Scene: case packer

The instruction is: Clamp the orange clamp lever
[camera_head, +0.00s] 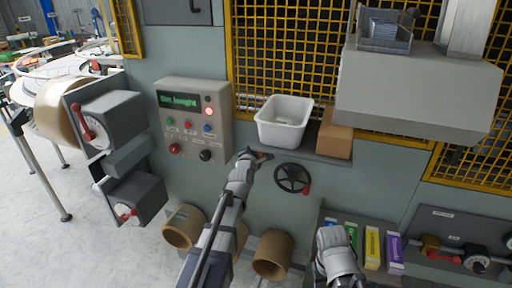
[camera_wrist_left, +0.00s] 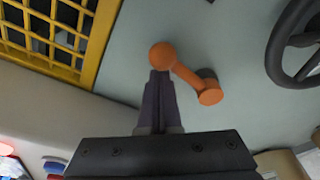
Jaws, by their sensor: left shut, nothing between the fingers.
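The orange clamp lever (camera_wrist_left: 185,73) is on the grey-green machine panel in the left wrist view. Its round knob (camera_wrist_left: 162,55) is at the upper left, and its arm slopes down right to a pivot end (camera_wrist_left: 210,97). My left gripper (camera_wrist_left: 160,78) is shut and empty, its fingertips at the knob's lower edge; I cannot tell whether they touch. In the head view my left gripper (camera_head: 254,155) is against the panel below the white bin, mostly hiding the lever. My right gripper (camera_head: 333,236) is low at the right of centre; its fingers are not clear.
A black handwheel (camera_head: 292,179) with a red knob is just right of the lever. A shelf above holds a white bin (camera_head: 284,121) and a brown box (camera_head: 335,138). A control box (camera_head: 193,119) is to the left. Cardboard rolls (camera_head: 273,254) are below.

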